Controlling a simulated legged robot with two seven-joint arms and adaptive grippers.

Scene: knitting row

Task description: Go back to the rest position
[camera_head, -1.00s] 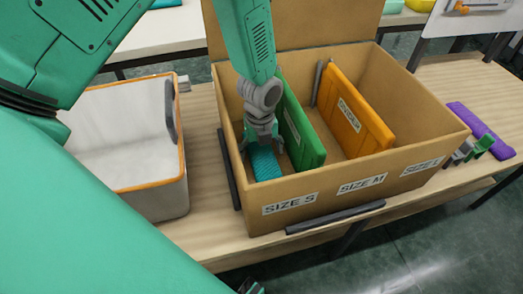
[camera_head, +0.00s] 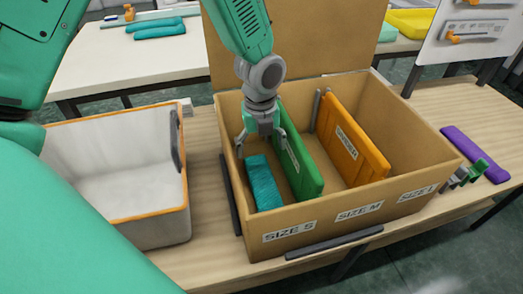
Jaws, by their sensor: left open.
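My left gripper (camera_head: 262,139) is open and empty, pointing down into the left part of the cardboard box (camera_head: 330,216), the compartment labelled SIZE S. A teal knitted piece (camera_head: 263,184) stands in that compartment just below the gripper, apart from the fingers as far as I can tell. A green divider (camera_head: 297,160) is close to the right of the gripper. An orange divider (camera_head: 352,142) stands further right, between the SIZE M and SIZE L parts. My right gripper is not in view.
A white bin (camera_head: 120,190) with an orange rim stands left of the box and looks empty. A purple piece (camera_head: 474,155) and small clamps (camera_head: 466,174) lie at the right on the wooden table (camera_head: 208,240). Folded teal pieces (camera_head: 157,29) lie on the back table.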

